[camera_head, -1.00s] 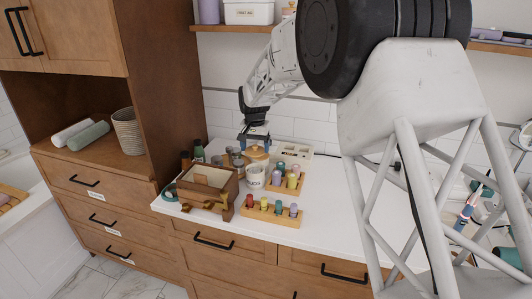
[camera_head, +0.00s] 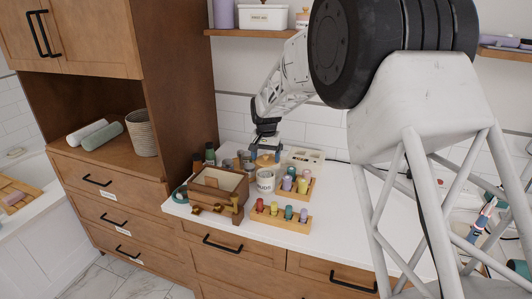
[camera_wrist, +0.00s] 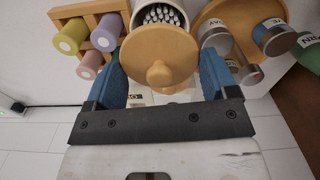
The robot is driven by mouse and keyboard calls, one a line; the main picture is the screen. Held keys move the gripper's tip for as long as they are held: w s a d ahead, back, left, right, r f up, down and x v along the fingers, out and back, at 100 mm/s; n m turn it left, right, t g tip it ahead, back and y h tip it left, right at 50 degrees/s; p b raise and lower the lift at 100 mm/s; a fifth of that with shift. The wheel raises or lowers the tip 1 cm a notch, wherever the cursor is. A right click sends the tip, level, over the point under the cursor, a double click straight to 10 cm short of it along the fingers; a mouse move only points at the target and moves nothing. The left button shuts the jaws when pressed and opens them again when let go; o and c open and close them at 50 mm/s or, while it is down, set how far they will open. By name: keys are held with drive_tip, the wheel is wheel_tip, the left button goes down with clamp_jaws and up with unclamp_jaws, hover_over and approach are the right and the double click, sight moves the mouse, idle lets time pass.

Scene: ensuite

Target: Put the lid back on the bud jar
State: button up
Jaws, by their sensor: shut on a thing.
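The bud jar (camera_head: 265,184), a white lettered cylinder, stands upright on the counter. In the wrist view its open mouth (camera_wrist: 160,14) shows many white bud tips. The lid (camera_wrist: 160,48) is a round wooden disc with a knob, held between the blue fingers of my gripper (camera_wrist: 160,75). In the head view my gripper (camera_head: 266,150) points down with the lid (camera_head: 266,161) just behind and above the jar. The lid overlaps the near part of the mouth in the wrist view. I cannot tell whether it touches the rim.
A wooden box (camera_head: 218,188) stands left of the jar. Racks of coloured bottles stand to the right (camera_head: 297,185) and in front (camera_head: 281,217). Small lidded jars (camera_wrist: 214,36) sit on a round wooden tray (camera_wrist: 240,14) close by. The counter's right part (camera_head: 350,220) is clear.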

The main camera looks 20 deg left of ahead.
drive_tip(key=shift+f, duration=1.95)
drive_tip(key=shift+f, duration=0.25)
idle(1.3)
drive_tip(key=o, duration=0.8)
drive_tip(key=shift+r, duration=0.15)
drive_tip(key=shift+r, duration=3.35)
drive_tip(key=shift+c, duration=0.3)
clamp_jaws()
